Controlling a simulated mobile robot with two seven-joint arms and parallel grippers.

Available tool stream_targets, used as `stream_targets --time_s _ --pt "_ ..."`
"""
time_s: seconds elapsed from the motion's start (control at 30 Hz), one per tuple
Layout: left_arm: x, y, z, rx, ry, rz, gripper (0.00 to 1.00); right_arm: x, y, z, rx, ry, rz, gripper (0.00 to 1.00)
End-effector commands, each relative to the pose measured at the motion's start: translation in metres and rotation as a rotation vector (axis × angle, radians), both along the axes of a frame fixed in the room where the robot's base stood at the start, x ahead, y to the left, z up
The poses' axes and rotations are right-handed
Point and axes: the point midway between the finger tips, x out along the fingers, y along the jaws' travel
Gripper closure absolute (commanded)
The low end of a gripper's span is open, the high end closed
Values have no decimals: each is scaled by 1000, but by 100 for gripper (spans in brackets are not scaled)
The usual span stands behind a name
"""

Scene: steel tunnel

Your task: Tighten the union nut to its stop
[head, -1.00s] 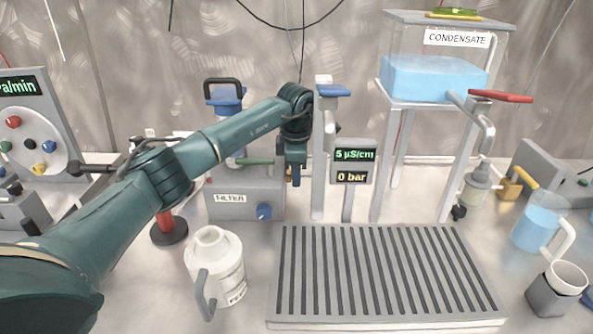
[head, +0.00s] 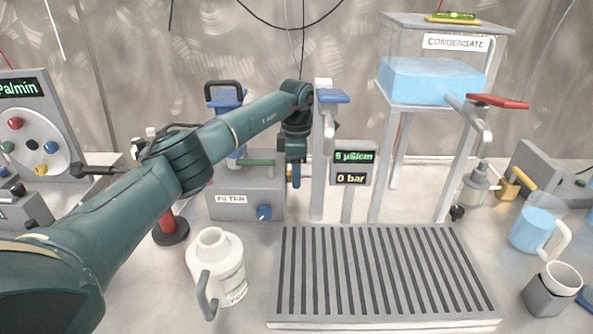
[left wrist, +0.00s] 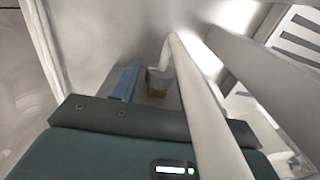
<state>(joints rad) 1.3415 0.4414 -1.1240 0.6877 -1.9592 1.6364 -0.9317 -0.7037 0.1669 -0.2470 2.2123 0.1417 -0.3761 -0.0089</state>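My left gripper (head: 295,174) points down just left of the grey post with the blue lever (head: 332,96), in front of the filter box (head: 232,196). In the left wrist view a blue finger (left wrist: 128,80) shows beyond the dark gripper plate. A pale pipe (left wrist: 195,95) crosses in front and hides the other side of the gripper. A small grey piece with a brass-coloured band (left wrist: 157,83) lies at the pipe's far end. It may be the union nut, but I cannot tell for sure, nor whether the fingers touch it. My right gripper is out of view.
A display (head: 353,166) reads 5 µS/cm and 0 bar. A slatted drain tray (head: 285,318) lies in front of it. A white jug (head: 218,262) stands beneath my left arm. The condensate tank (head: 432,80) stands on legs at the right. A mug (head: 553,290) stands at the front right.

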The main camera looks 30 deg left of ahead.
Motion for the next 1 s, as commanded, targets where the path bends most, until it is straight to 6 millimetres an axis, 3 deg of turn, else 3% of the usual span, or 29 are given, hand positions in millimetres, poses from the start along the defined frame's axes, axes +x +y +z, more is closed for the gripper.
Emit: stream_targets --time_s 0.33,0.47,0.8,1.0 --pt "0 0 1 0 0 1 48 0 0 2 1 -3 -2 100" --pt "1 1 12 1 -3 1 48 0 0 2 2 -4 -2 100" --pt "2 1 85 1 -5 1 48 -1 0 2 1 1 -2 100" --pt "2 1 119 1 -2 1 48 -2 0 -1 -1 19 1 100"
